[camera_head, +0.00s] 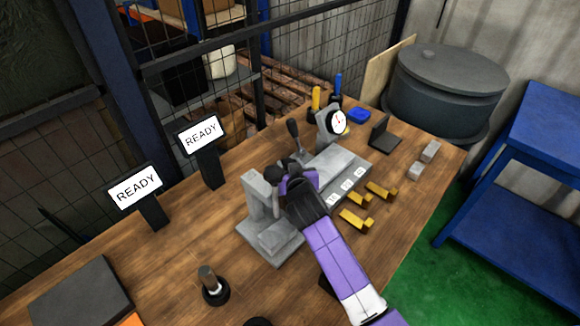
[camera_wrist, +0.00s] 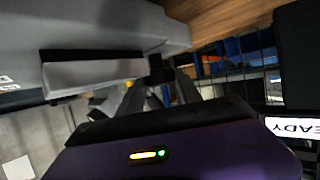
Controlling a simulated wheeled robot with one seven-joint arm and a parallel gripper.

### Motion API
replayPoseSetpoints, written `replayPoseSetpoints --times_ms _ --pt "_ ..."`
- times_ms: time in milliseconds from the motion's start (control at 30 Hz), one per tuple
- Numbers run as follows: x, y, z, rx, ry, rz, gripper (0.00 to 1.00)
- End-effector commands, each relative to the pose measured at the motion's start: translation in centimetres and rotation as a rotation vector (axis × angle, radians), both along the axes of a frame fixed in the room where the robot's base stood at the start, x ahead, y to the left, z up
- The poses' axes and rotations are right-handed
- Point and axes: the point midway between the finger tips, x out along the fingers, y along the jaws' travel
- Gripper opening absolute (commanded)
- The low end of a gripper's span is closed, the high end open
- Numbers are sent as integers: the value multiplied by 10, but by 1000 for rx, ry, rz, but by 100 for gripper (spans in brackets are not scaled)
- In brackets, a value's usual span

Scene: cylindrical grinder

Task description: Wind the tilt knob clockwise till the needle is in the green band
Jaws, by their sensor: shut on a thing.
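The grey grinder fixture (camera_head: 262,238) stands on the wooden bench. My gripper (camera_head: 282,176) is at its upright block, with my purple wrist covering much of the spot. In the wrist view, my gripper's fingers (camera_wrist: 160,90) reach toward a small dark knob (camera_wrist: 160,74) at the end of a grey block and are shut on it; the head view hides the knob. A round dial gauge (camera_head: 338,122) with a white face and a reddish needle stands at the fixture's far end. The needle's place against any green band is too small to read.
Two READY signs (camera_head: 135,188) (camera_head: 201,136) stand left of the fixture. A dark-knobbed lever (camera_head: 293,128) rises behind it. Several brass pieces (camera_head: 355,219) lie to its right. A dark-based post (camera_head: 212,287) stands in front. The bench's left front is partly clear.

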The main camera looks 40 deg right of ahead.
Motion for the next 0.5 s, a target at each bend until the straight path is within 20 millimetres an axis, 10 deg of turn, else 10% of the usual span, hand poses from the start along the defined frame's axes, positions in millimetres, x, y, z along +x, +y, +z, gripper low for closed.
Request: replayPoseSetpoints --times_ms 200,233,333,500 --pt "-2 0 -4 3 8 -1 1" --pt "-2 0 -4 4 8 -1 47" --pt "-2 0 -3 3 6 -1 63" --pt "-2 -1 -2 2 5 -2 63"
